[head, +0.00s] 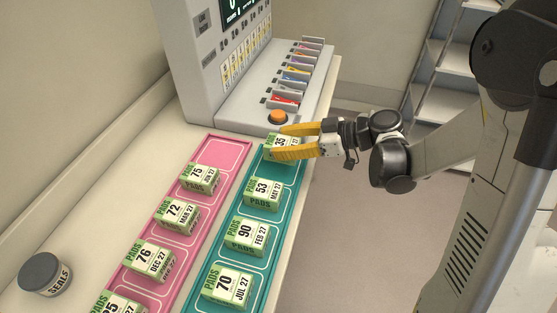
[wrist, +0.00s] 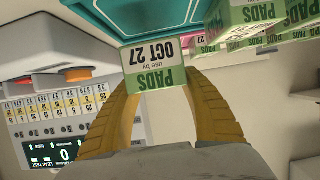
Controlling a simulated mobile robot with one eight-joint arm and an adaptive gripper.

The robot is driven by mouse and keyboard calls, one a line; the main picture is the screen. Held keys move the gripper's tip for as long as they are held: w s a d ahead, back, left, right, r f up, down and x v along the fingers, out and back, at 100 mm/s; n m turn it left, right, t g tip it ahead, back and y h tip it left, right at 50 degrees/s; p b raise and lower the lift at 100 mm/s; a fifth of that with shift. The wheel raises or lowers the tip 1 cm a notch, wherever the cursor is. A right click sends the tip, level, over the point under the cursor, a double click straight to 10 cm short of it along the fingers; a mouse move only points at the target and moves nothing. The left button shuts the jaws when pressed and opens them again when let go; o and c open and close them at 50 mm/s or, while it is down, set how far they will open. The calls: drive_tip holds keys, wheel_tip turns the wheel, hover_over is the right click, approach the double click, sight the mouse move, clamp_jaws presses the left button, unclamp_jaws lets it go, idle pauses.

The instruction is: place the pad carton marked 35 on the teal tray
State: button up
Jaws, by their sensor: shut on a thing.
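The pad carton marked 35 (head: 279,146) is green and white and is held between the yellow fingers of my gripper (head: 295,141). In the wrist view the carton (wrist: 154,66) shows "PADS use by OCT 27" between the two fingers (wrist: 160,85). The carton is at the far end of the teal tray (head: 241,203), over its last compartment; I cannot tell whether it touches the tray floor. The teal tray also shows in the wrist view (wrist: 120,22). Cartons marked 53 (head: 263,193), 90 (head: 246,233) and 70 (head: 229,285) sit in the nearer teal compartments.
A pink tray (head: 225,151) to the left holds several cartons, including 75 (head: 201,177). Behind stands a grey machine (head: 205,60) with an orange button (head: 278,117) close to my gripper. A SEALS jar (head: 45,274) is at lower left. Open floor lies right of the counter.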

drive_tip(key=shift+a+f, duration=0.45)
drive_tip(key=shift+a, duration=0.15)
drive_tip(key=shift+f+b, duration=1.15)
drive_tip(key=shift+f, duration=0.75)
drive_tip(key=shift+f, duration=0.25)
drive_tip(key=o, duration=1.3)
drive_tip(key=shift+r, duration=0.1)
drive_tip(key=shift+r, duration=0.1)
